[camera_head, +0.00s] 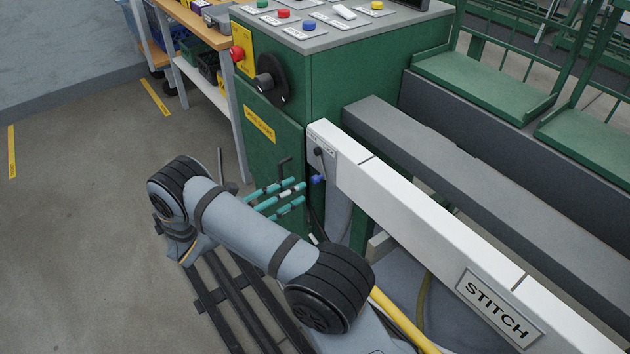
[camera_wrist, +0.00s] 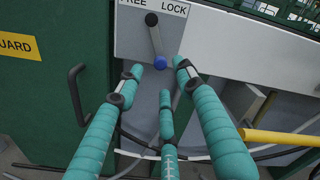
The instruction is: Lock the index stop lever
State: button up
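The index stop lever (camera_wrist: 156,40) hangs from a black pivot on a white plate marked FREE at left and LOCK at right. It points nearly straight down, its lower end slightly to the right. Its blue knob (camera_wrist: 160,63) shows in the wrist view, and also in the head view (camera_head: 318,179). My gripper (camera_wrist: 158,72) has three teal fingers, spread open. In the wrist view the knob appears between the left and right fingertips, above the third finger. I see no clear contact. In the head view the gripper (camera_head: 293,190) is just left of the knob.
A green cabinet door with a black handle (camera_wrist: 76,92) is left of the lever. The white beam marked STITCH (camera_head: 430,230) runs right from the lever plate. A yellow bar (camera_wrist: 280,138) lies lower right. A black rotary switch (camera_head: 270,80) is on the cabinet above.

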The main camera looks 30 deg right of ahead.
aim_at(313, 181)
jog(key=d, duration=0.5)
jog(key=w+d, duration=0.1)
jog(key=d, duration=0.1)
jog(key=shift+d+b, duration=0.15)
jog(key=shift+b, duration=0.25)
jog(key=shift+c, duration=0.9)
jog(key=c, duration=0.7)
grip_shut()
